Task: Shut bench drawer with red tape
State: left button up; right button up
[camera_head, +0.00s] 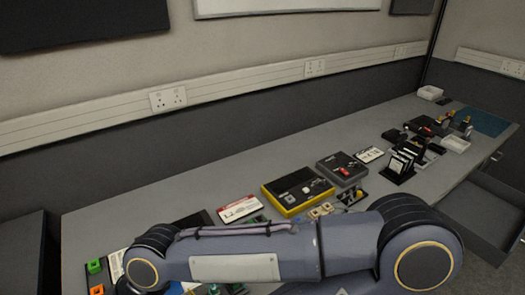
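A dark grey drawer (484,217) stands pulled out from the front of the long grey bench (150,198) at the right edge of the view. I see into its open top, and its front is partly cut off by the picture's edge. I cannot make out any red tape on it. One of my arms crosses the lower part of the view and hides part of the bench front. Neither gripper is in view.
On the bench are a yellow-edged black device (297,190), a dark grey box (341,168), a card rack (402,163), white trays (455,143) and small coloured blocks (95,267). The wall with sockets (168,98) runs behind. Bare bench top lies along the back.

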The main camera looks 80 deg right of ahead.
aim_at(488, 214)
jog(key=k+j+z, duration=0.2)
jog(key=k+j, duration=0.3)
jog(key=k+j+z, duration=0.2)
jog(key=k+j, duration=0.15)
jog(key=k, duration=0.3)
jog(key=z, duration=3.8)
jog(key=i+j, duration=0.15)
jog(key=i, duration=0.45)
jog(key=i+j, duration=0.15)
jog(key=i, duration=0.4)
jog(key=i+j, duration=0.15)
jog(key=i, duration=0.45)
jog(key=i+j, duration=0.15)
jog(key=i, duration=0.4)
